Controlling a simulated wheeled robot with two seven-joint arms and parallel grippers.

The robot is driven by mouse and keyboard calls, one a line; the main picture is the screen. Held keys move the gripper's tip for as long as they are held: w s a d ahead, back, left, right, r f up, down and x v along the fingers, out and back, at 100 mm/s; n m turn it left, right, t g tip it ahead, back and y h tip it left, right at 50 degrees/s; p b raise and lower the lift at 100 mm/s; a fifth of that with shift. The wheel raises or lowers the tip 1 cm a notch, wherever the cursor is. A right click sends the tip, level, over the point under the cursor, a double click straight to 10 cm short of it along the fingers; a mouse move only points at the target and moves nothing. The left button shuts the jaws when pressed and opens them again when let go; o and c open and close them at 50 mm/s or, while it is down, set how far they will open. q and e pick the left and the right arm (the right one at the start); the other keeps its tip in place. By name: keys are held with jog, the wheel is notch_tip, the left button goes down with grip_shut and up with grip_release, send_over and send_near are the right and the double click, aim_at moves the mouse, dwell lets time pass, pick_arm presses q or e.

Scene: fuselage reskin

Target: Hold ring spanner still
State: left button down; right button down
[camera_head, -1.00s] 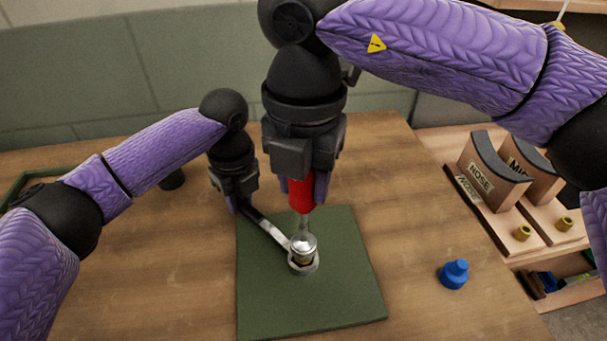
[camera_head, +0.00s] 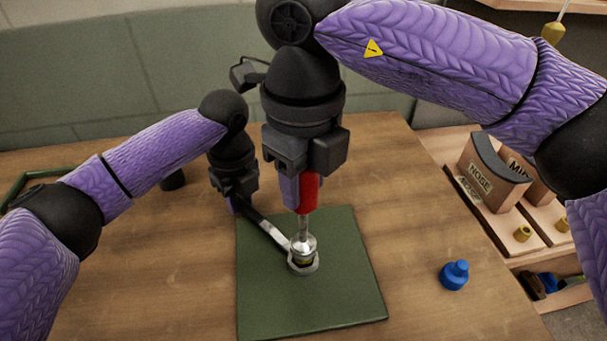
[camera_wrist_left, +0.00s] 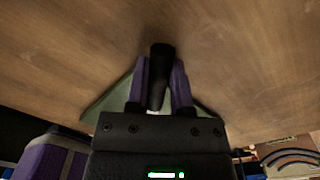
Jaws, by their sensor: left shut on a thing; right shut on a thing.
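The ring spanner (camera_head: 270,232) has a grey shank and a ring end, which lies around the base of a metal fitting (camera_head: 304,248) on the green mat (camera_head: 345,285). My left gripper (camera_head: 238,200) is shut on the spanner's far end, left of the fitting. In the left wrist view a dark handle end (camera_wrist_left: 160,75) sits between the purple fingers of my left gripper (camera_wrist_left: 160,85). My right gripper (camera_head: 298,192) is shut on a red-handled tool (camera_head: 308,192), upright above the fitting, its metal shaft reaching down to the fitting's top.
A blue stepped piece (camera_head: 454,275) stands on the wooden table (camera_head: 420,220) to the right of the mat. A rack (camera_head: 495,195) with labelled curved blocks is at the right. A small dark cylinder (camera_head: 172,180) stands behind my left arm. The mat's front is clear.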

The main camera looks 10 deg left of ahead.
jog(key=shift+f, duration=0.9)
dwell(0.3)
jog(key=m, duration=0.5)
jog(key=shift+m, duration=0.3)
jog(key=shift+n, duration=0.4)
jog(key=n, duration=0.3)
